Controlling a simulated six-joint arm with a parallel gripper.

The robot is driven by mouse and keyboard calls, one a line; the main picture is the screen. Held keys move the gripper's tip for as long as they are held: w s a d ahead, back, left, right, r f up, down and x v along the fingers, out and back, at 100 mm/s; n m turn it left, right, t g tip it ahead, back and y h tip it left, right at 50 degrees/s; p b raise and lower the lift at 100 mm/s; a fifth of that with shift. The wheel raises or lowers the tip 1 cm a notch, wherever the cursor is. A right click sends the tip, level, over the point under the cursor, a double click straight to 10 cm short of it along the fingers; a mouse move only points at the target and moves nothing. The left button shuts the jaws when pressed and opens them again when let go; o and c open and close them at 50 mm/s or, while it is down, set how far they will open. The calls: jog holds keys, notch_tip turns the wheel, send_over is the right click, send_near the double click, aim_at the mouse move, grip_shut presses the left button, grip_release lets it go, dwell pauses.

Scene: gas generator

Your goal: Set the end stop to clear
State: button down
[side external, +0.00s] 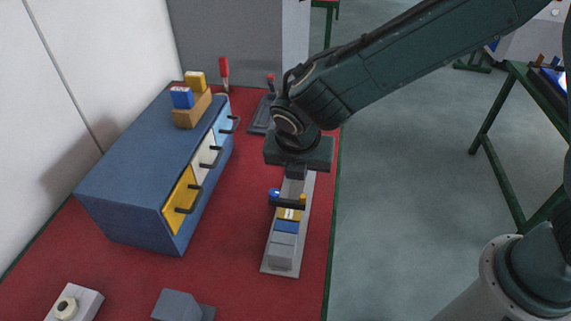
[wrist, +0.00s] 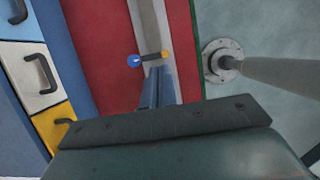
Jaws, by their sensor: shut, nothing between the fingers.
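A narrow grey rail (side external: 267,267) lies on the red table near its right edge. On it is a dark crossbar with a blue knob (side external: 274,192) on its left end and a yellow knob (side external: 303,198) on its right end. Nearer the camera, the rail carries a yellow section, a blue section (side external: 286,226) and a grey block (side external: 282,250). Which part is the end stop is not clear. My gripper (side external: 296,174) is shut and empty, pointing down over the rail's far part. In the wrist view, the blue knob (wrist: 134,61) and yellow knob (wrist: 165,54) flank the line of my fingers; contact cannot be told.
A blue cabinet (side external: 130,165) with yellow, white and light-blue drawers stands left of the rail. A brown block (side external: 192,112) with blue and yellow blocks is on top. A red-handled lever (side external: 223,72) stands behind. Grey fixtures sit at the near edge. Red table is clear between cabinet and rail.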

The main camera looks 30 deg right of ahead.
aim_at(303, 196)
jog(key=shift+s+a+r, duration=0.15)
jog(key=shift+r, duration=0.4)
jog(key=c, duration=1.4)
grip_release()
jog(key=shift+c, duration=0.2)
jog(key=d+r+m+g+y, duration=0.1)
jog(key=m, duration=0.5)
jog(key=w+d+m+g+y, duration=0.1)
jog(key=m, duration=0.5)
jog(key=w+d+r+m+g+y, duration=0.1)
jog(key=m, duration=0.5)
jog(key=shift+r, duration=0.3)
jog(key=shift+f, duration=0.1)
jog(key=shift+f, duration=6.8)
grip_shut()
